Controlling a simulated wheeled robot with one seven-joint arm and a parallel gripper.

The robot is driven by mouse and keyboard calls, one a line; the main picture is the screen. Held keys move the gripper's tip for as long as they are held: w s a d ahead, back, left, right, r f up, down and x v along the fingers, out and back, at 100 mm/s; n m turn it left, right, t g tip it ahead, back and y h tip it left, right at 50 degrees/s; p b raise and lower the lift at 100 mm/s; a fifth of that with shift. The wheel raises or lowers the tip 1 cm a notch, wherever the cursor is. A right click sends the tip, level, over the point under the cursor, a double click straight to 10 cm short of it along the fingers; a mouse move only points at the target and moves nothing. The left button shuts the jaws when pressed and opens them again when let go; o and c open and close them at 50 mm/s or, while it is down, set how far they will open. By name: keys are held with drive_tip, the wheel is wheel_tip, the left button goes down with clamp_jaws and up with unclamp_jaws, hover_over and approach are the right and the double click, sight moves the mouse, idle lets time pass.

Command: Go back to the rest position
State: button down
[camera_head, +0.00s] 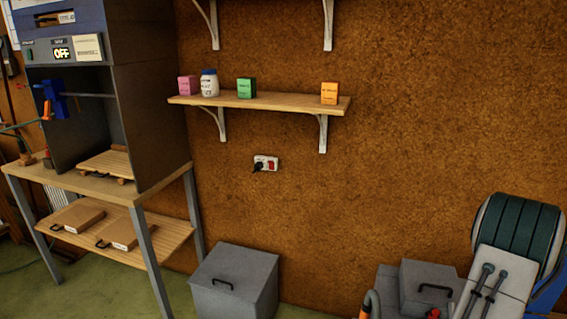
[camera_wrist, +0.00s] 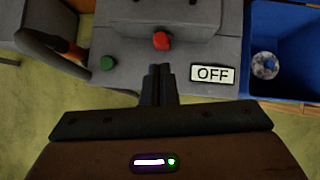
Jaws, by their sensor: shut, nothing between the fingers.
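My gripper (camera_wrist: 160,72) shows in the wrist view with its two dark fingers together and nothing between them. It is over or in front of a grey machine panel (camera_wrist: 135,72), with the fingertips between a green button (camera_wrist: 107,63) and an OFF sign (camera_wrist: 212,74). A red button (camera_wrist: 161,40) is just beyond the fingertips. I cannot tell whether the fingers touch the panel. I do not make out my gripper in the head view. No leaded panel can be made out in either view.
A blue bin (camera_wrist: 292,90) holding a round clear item (camera_wrist: 265,65) stands right of the machine. In the head view, a workbench (camera_head: 100,184) with a hooded cabinet is at left, a grey lidded box (camera_head: 235,282) at centre floor, and a wall shelf (camera_head: 275,103) above.

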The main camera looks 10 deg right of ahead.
drive_tip(key=w+a+r+n+y, duration=0.25)
drive_tip(key=a+r+n, duration=0.25)
drive_tip(key=a, duration=0.3)
drive_tip(key=w+a+r+n+y, duration=0.1)
drive_tip(key=w+a+r+n, duration=0.4)
drive_tip(key=a, duration=0.3)
drive_tip(key=s+a+r+n+g+y, duration=0.1)
drive_tip(key=s+a+r+n, duration=0.1)
drive_tip(key=a+r+n, duration=0.4)
drive_tip(key=s+a+r+n+y, duration=0.1)
drive_tip(key=a+n, duration=0.2)
drive_tip(key=a, duration=0.4)
drive_tip(key=s+a+r+n+g+h, duration=0.1)
drive_tip(key=s+a+r+n, duration=0.2)
drive_tip(key=s+a+n, duration=0.3)
drive_tip(key=s+a+r+n+g+h, duration=0.2)
drive_tip(key=s+a+n, duration=0.4)
drive_tip(key=s+n, duration=0.5)
drive_tip(key=r+n, duration=0.1)
drive_tip(key=n, duration=0.2)
drive_tip(key=shift+s+a, duration=0.2)
drive_tip(key=shift+a, duration=0.15)
drive_tip(key=shift+h, duration=0.25)
